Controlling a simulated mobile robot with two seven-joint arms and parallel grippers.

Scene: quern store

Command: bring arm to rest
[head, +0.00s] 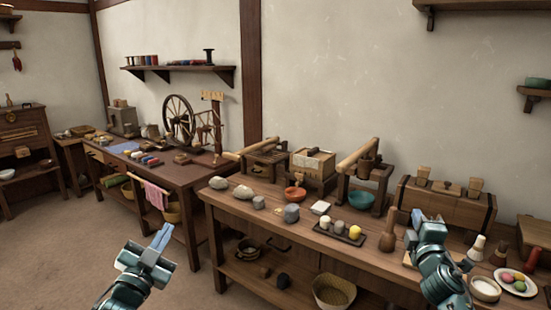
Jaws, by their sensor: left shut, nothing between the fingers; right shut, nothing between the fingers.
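My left gripper (163,236) is shut and empty. It shows at the lower left, over the floor in front of the tables, clear of any object. My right gripper (419,217) is shut and empty at the right, in front of the wooden chest (445,205) on the near table. Its arm covers part of the tabletop. A wooden pestle (390,231) stands just left of the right gripper. I cannot tell whether the gripper touches the chest.
A spinning wheel (180,122) stands on the farther table. Floor (50,260) at the left is clear.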

